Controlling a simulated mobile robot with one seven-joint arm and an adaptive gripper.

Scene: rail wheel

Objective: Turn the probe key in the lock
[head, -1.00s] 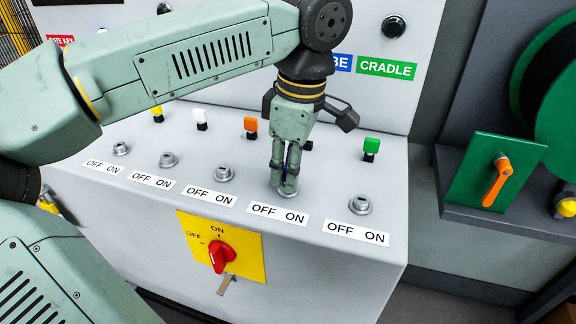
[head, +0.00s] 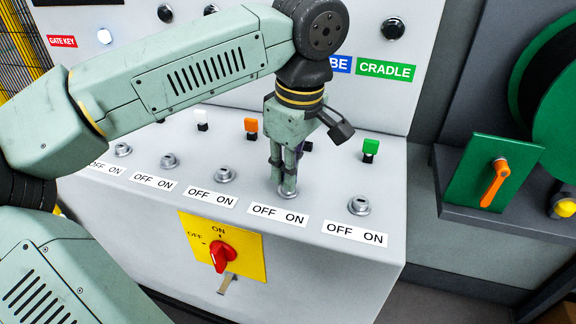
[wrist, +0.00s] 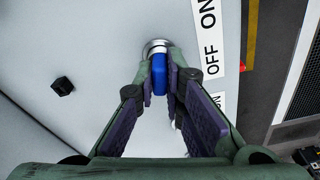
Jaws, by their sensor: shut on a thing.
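The blue probe key (wrist: 159,76) stands in its lock (wrist: 156,47) in the wrist view, between the two finger pads. My gripper (head: 287,185) is shut on the key, pointing down at the fourth lock from the left on the sloped desk. In the head view the fingers hide the key; only the lock's rim (head: 288,194) shows below them. An OFF ON label (head: 278,214) lies just in front of this lock. The key's exact angle is hard to read.
Other keyed locks stand in the same row, one to the right (head: 359,206) and several to the left. White (head: 201,119), orange (head: 251,125) and green (head: 370,146) keys stand behind them. A red rotary switch (head: 221,255) is on the front face.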

